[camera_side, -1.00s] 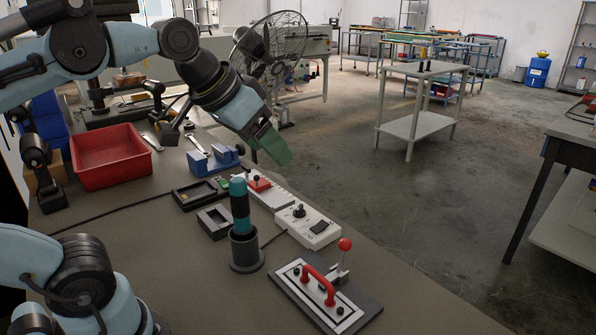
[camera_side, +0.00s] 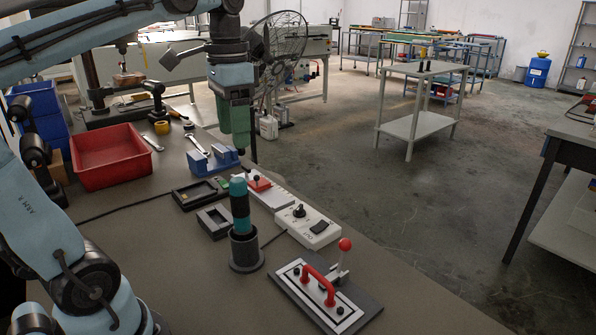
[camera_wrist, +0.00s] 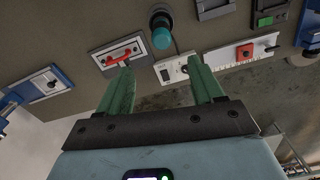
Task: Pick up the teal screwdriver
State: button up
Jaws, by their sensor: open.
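The teal screwdriver (camera_side: 239,204) stands upright with its teal and black handle up in a dark round holder (camera_side: 245,252) on the bench. In the wrist view the screwdriver (camera_wrist: 161,38) shows end-on at the top middle, beyond my fingertips. My gripper (camera_side: 240,142) has green fingers pointing down and is above and behind the screwdriver, near the blue vise. In the wrist view my gripper (camera_wrist: 160,75) is open, with its two green fingers apart and nothing between them. The screwdriver's lower part is hidden inside the holder.
A white switch box (camera_side: 307,229) and a plate with a red handle and red-knobbed lever (camera_side: 325,295) stand right of the holder. A black frame (camera_side: 214,222), blue vise (camera_side: 213,160) and red bin (camera_side: 110,157) lie behind it. The bench front is clear.

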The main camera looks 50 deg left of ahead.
aim_at(239, 180)
notch_tip(239, 180, down, 10)
jog(key=shift+f, duration=0.1)
jog(key=shift+s+a+f, duration=0.1)
jog(key=shift+a+f, duration=0.05)
jog(key=shift+f, duration=2.5)
grip_shut()
jog(key=shift+r, duration=0.2)
